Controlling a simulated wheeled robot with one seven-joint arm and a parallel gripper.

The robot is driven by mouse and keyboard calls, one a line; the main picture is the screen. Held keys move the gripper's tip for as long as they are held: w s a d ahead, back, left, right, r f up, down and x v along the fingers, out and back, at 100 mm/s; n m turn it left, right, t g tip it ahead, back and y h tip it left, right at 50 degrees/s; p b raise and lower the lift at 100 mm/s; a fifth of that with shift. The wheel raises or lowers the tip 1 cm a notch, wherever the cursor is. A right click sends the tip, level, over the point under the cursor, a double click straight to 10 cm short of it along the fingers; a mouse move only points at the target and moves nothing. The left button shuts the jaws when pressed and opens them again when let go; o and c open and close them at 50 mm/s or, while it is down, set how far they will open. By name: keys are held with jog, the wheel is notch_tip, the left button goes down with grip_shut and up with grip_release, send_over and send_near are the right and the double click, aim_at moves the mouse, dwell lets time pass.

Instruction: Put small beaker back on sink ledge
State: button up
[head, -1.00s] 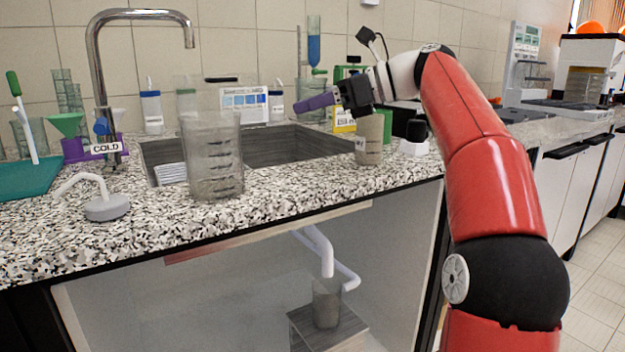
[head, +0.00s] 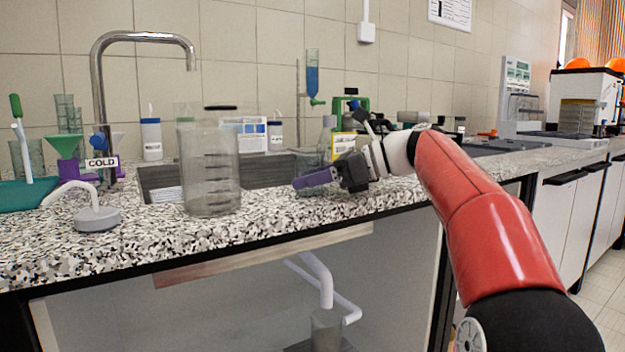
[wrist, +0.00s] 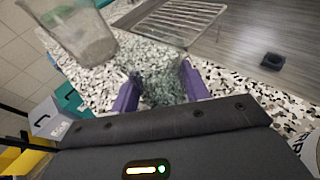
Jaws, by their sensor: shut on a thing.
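My gripper (head: 312,178), with purple fingers, is shut on the small beaker (head: 309,160), a clear greenish-grey glass. It is low over the speckled ledge (head: 270,208) in front of the sink, near the basin's right part. In the wrist view the small beaker (wrist: 160,82) shows between both fingers, with the speckled surface seen through and around it. I cannot tell whether its base touches the ledge. The sink basin (head: 160,178) lies behind.
A large clear beaker (head: 209,170) stands on the ledge to the left. A white-tubed grey wash head (head: 95,219) lies farther left, near the tap (head: 97,80). A yellow-labelled item (head: 342,145) and a flask (head: 328,132) stand behind my gripper. A wire rack (wrist: 182,20) lies in the sink.

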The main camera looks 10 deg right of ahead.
jog(key=o, duration=1)
jog(key=shift+o, duration=0.2)
jog(key=shift+r, duration=0.1)
jog(key=p+v, duration=0.2)
jog(key=v, duration=1)
jog(key=shift+p, duration=0.3)
